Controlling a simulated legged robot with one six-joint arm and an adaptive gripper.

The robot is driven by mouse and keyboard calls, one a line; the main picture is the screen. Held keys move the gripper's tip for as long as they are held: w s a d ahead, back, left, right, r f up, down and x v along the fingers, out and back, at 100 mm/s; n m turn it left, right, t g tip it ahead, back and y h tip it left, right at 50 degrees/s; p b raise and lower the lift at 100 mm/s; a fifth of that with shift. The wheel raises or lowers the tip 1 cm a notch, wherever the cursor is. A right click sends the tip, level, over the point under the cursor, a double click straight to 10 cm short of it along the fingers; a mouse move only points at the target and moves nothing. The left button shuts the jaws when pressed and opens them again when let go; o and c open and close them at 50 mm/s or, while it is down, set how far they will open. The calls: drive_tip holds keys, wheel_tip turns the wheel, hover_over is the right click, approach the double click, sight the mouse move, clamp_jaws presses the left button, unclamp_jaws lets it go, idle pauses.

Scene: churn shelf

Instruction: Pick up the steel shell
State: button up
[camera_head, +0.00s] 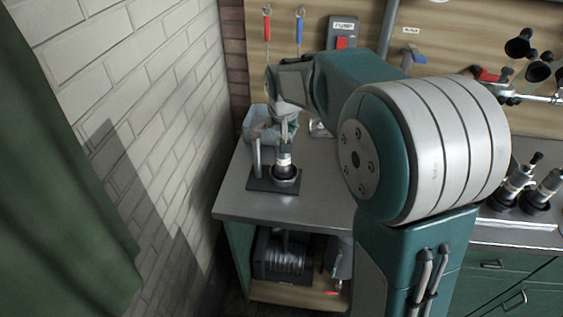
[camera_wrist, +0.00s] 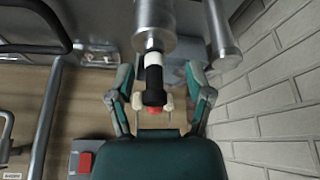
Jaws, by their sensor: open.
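The steel shell (camera_wrist: 155,22) is a bright metal cylinder at the top of the wrist view, with a white band, a black neck and a red tip. In the head view the steel shell (camera_head: 284,172) stands upright on a dark base plate (camera_head: 261,185) beside a thin metal post (camera_head: 256,158). My gripper (camera_wrist: 152,101) is open, with its pale fingertips on either side of the black neck and red tip. Contact cannot be told. In the head view my gripper (camera_head: 284,132) is directly above the shell and hides its top.
The post also shows in the wrist view (camera_wrist: 221,38), close to the shell. A brick wall (camera_head: 150,110) borders the left side. A pale blue bin (camera_head: 257,118) is behind the gripper. The steel bench (camera_head: 320,195) is clear right of the base plate.

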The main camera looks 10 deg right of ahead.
drive_tip(key=shift+d, duration=0.3)
drive_tip(key=shift+c, duration=1)
drive_tip(key=shift+f, duration=0.1)
clamp_jaws()
drive_tip(key=shift+a, duration=0.2)
